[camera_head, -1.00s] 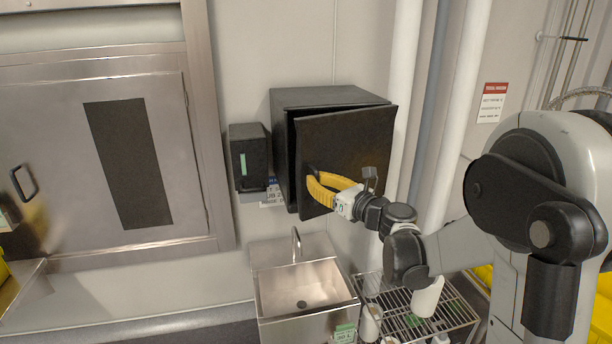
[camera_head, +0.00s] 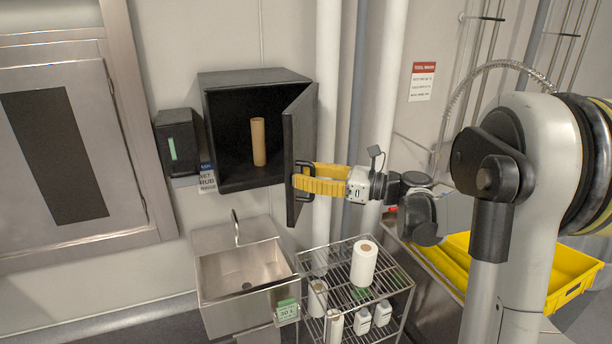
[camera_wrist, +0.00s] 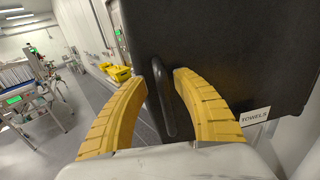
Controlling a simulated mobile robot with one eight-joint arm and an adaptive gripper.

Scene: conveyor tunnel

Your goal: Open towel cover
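The black towel dispenser box (camera_head: 212,140) is on the wall above the sink, with its front open. Its cover (camera_head: 301,135) is swung out to the right, almost edge-on in the head view. A brown cardboard tube (camera_head: 258,142) stands upright inside. My gripper (camera_head: 298,178) has its yellow fingers at the cover's black handle (camera_wrist: 164,100). In the wrist view, the fingertips (camera_wrist: 161,80) close in on both sides of the handle. The cover (camera_wrist: 235,55) fills the upper right there, with a "TOWELS" label.
A smaller black dispenser (camera_head: 176,143) hangs to the left. A steel sink (camera_head: 245,265) is below. A wire rack (camera_head: 385,290) with a white paper roll (camera_head: 364,262) stands beneath my arm. White pipes (camera_head: 327,110) run behind the cover; yellow bins (camera_head: 555,275) are at right.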

